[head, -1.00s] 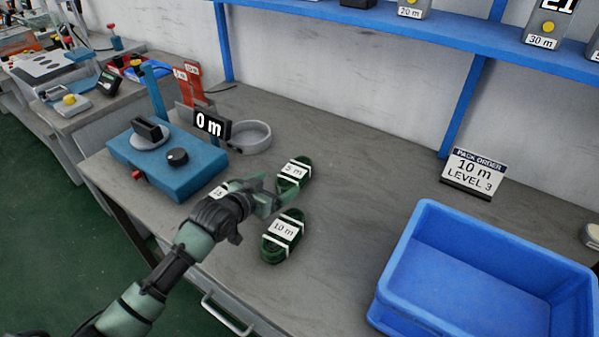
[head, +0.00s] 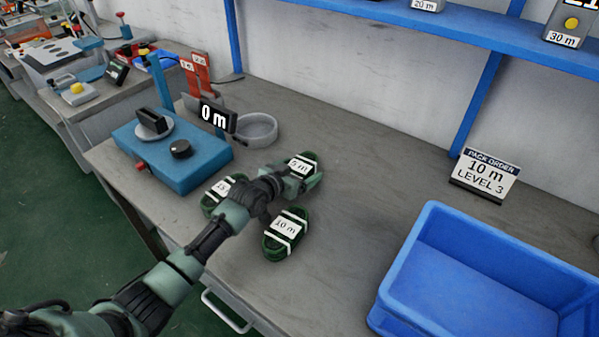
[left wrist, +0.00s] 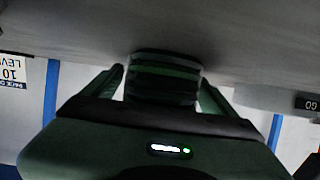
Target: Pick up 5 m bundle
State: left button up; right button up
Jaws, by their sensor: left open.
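The 5 m bundle (head: 305,160) is a dark green coil with white bands and a label, lying on the grey bench. My left gripper (head: 302,180) is at it and partly covers it. In the left wrist view the green coil (left wrist: 165,72) lies between the two open fingers of my left gripper (left wrist: 160,88). Gaps show beside the coil, and I cannot tell whether either finger touches it. My right gripper is not in view.
The 10 m bundle (head: 285,232) lies close in front of my left gripper. Another green bundle (head: 208,203) is partly hidden behind my left arm. A blue winder (head: 190,172) and a grey round dish (head: 257,130) stand behind; a blue crate (head: 405,285) stands at right.

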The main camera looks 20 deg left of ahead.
pick_arm(q)
jog(key=shift+r, duration=0.1)
jog(key=c, duration=1.6)
jog(key=shift+o, duration=0.2)
